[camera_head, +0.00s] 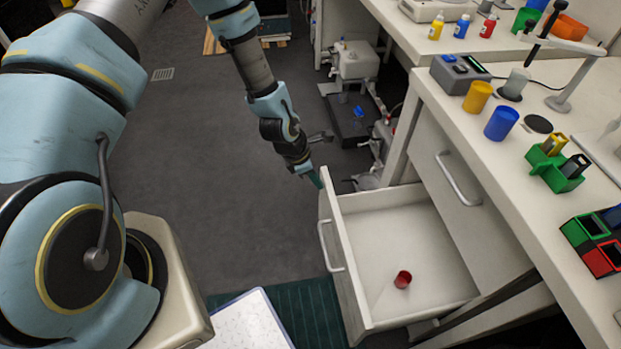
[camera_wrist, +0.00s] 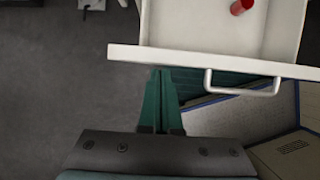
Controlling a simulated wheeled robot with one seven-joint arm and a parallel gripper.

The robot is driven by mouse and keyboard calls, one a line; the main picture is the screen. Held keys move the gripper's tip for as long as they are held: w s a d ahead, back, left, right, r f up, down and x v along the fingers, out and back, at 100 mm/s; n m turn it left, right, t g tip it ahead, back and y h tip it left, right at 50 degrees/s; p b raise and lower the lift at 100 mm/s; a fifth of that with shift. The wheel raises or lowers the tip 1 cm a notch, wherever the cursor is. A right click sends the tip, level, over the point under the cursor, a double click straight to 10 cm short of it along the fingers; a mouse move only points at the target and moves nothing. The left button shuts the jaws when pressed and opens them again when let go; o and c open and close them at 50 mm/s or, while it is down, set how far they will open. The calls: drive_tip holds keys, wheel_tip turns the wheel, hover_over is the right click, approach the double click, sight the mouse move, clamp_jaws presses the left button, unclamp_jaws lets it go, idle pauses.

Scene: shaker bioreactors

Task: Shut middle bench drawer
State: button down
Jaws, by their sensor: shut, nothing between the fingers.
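The bench drawer (camera_head: 370,227) is pulled far out from the white bench, with a small red cup (camera_head: 403,279) lying inside. Its front carries a bar handle (camera_head: 329,246). In the wrist view the drawer front (camera_wrist: 190,58) runs across the picture, with its handle (camera_wrist: 243,86) to the right of my fingers. My gripper (camera_head: 318,181) is at the far end of the drawer front, outside it. In the wrist view my gripper (camera_wrist: 161,76) has its green fingers together and empty, tips close to the drawer front. I cannot tell whether they touch it.
The bench top (camera_head: 520,130) holds yellow and blue cups, green racks and a device. Pumps and equipment (camera_head: 355,65) stand on the floor beyond. The grey floor left of the drawer is clear.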

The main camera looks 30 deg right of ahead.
drive_tip(key=shift+d, duration=0.1)
drive_tip(key=s+d+b, duration=0.2)
drive_tip(key=s+d, duration=0.2)
drive_tip(key=d, duration=0.6)
drive_tip(key=s+d+b, duration=0.2)
drive_tip(key=s+d, duration=0.2)
drive_tip(key=d, duration=0.7)
drive_tip(key=shift+s+b, duration=0.2)
drive_tip(key=shift+b, duration=0.1)
drive_tip(key=shift+d, duration=0.1)
